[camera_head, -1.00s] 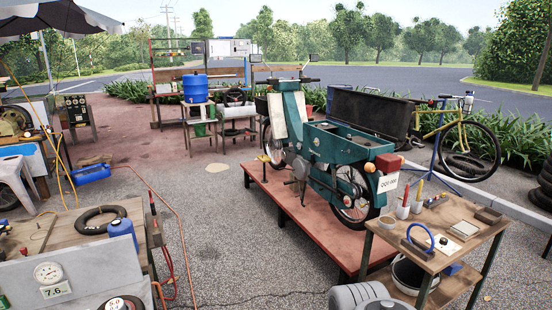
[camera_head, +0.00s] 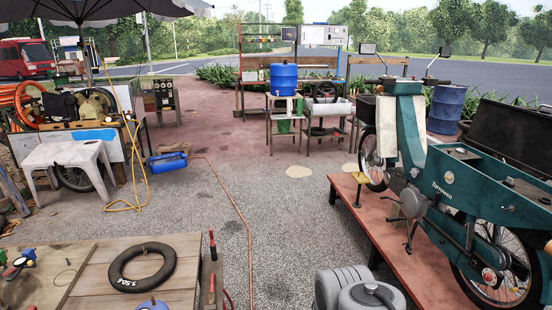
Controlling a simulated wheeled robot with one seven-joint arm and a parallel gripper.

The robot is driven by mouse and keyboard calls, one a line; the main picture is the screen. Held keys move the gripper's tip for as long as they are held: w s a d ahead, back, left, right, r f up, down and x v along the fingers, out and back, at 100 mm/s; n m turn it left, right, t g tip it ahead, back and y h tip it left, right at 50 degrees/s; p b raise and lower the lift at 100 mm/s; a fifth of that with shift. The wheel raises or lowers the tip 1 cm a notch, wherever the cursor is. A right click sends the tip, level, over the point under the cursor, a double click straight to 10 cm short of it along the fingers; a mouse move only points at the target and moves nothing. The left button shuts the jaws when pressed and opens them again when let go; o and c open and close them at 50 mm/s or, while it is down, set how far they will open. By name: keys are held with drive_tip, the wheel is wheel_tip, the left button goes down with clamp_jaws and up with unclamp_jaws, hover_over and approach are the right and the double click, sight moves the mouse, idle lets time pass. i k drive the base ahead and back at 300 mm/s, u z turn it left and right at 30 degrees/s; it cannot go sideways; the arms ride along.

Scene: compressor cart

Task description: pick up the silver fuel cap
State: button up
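I cannot make out the silver fuel cap for certain. A teal moped (camera_head: 447,178) stands on a low red platform (camera_head: 345,188) at the right, its front wheel toward the back. Its body is open on top, with no seat over it. A small round piece (camera_head: 508,182) sits on that top, too small to tell whether it is the cap. The moped's rear is cut off by the right edge. My gripper is not in view; only grey rounded parts of my own arm show at the bottom centre.
A wooden table (camera_head: 95,280) with a black tyre ring (camera_head: 142,262) is at the lower left. A white stool (camera_head: 65,160), a blue tray (camera_head: 168,162) and an orange hose (camera_head: 238,210) lie beyond. A blue drum (camera_head: 284,78) stands at the back. Gravel (camera_head: 285,220) between is open.

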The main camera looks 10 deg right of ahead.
sight(460, 151)
drive_tip(key=i, duration=2.45)
drive_tip(key=z, duration=0.9)
drive_tip(key=i, duration=1.7)
drive_tip(key=z, duration=1)
